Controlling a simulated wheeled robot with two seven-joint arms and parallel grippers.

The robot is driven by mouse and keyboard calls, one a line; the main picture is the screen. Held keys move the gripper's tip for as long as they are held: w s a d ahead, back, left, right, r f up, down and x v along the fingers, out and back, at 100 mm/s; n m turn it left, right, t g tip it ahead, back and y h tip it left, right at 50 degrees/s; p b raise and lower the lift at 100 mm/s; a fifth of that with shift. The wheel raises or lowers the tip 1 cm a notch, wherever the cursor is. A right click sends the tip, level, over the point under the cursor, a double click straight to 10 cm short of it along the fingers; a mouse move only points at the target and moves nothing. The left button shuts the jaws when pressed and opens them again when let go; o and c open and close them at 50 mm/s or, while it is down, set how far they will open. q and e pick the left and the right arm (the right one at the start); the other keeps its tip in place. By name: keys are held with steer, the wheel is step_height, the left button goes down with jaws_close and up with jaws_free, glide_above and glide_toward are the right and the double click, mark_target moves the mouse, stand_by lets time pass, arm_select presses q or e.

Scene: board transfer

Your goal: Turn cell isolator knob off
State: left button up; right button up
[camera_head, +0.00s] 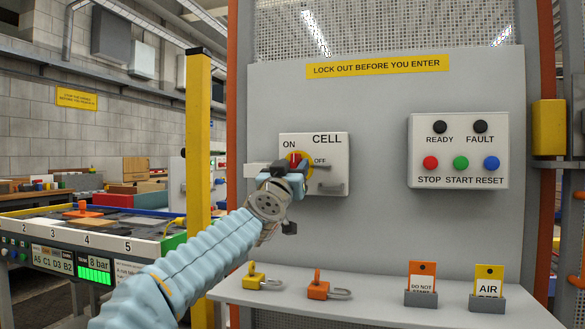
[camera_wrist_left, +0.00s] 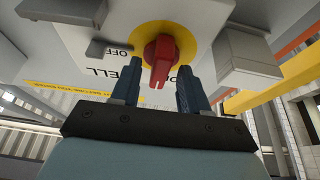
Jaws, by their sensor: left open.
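The red isolator knob (camera_head: 295,160) sits on a yellow disc on the grey CELL box (camera_head: 335,155), with ON printed above it and OFF to its right. In the wrist view the red knob (camera_wrist_left: 160,58) shows whole, its handle pointing towards my gripper, away from the OFF mark. In the head view its lower part is hidden by my gripper. My left gripper (camera_head: 283,172) is at the knob. In the wrist view its two dark fingers (camera_wrist_left: 158,84) are open, one on each side of the handle, with gaps visible. My right gripper is not in view.
A button panel (camera_head: 459,150) is to the right. A hasp (camera_head: 332,188) juts from the CELL box. Yellow (camera_head: 261,280) and orange (camera_head: 328,289) padlocks and two tag holders stand on the shelf (camera_head: 390,308) below. A yellow post (camera_head: 199,150) rises on the left.

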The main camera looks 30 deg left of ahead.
arm_select(q)
steer(key=shift+c, duration=0.3)
jaws_close()
